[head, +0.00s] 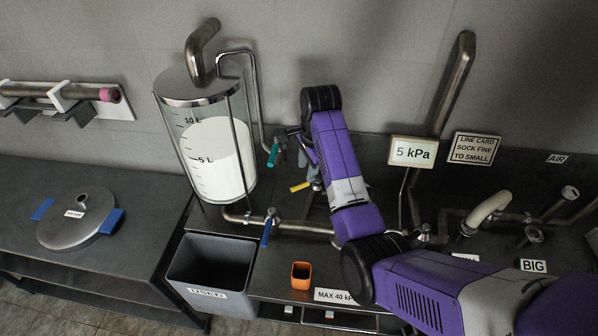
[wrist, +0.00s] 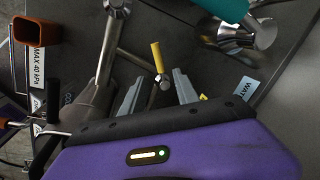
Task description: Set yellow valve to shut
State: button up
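The yellow valve shows as a short yellow handle (head: 300,187) left of my arm in the head view. In the wrist view the yellow handle (wrist: 156,54) points up the picture from a small metal pivot. My gripper (wrist: 158,76) is open. Its two grey fingers stand apart on either side of the pivot in that view, with the handle reaching beyond the tips. Nothing is held between them, and I cannot tell whether a finger touches the handle.
A teal handle (head: 272,155) and a blue handle (head: 266,232) are on nearby pipes. A clear tank (head: 238,112) of white liquid stands at left. A grey bin (head: 180,265) and an orange cup (head: 301,270) are in front. Pipes crowd the right.

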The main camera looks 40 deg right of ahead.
aim_at(304, 184)
jog(key=f, duration=0.3)
jog(key=w+f+p, duration=0.1)
jog(key=f, duration=0.3)
jog(key=shift+w+d+f, duration=0.15)
jog(key=shift+w+d, duration=0.05)
grip_shut()
dwell(1.2)
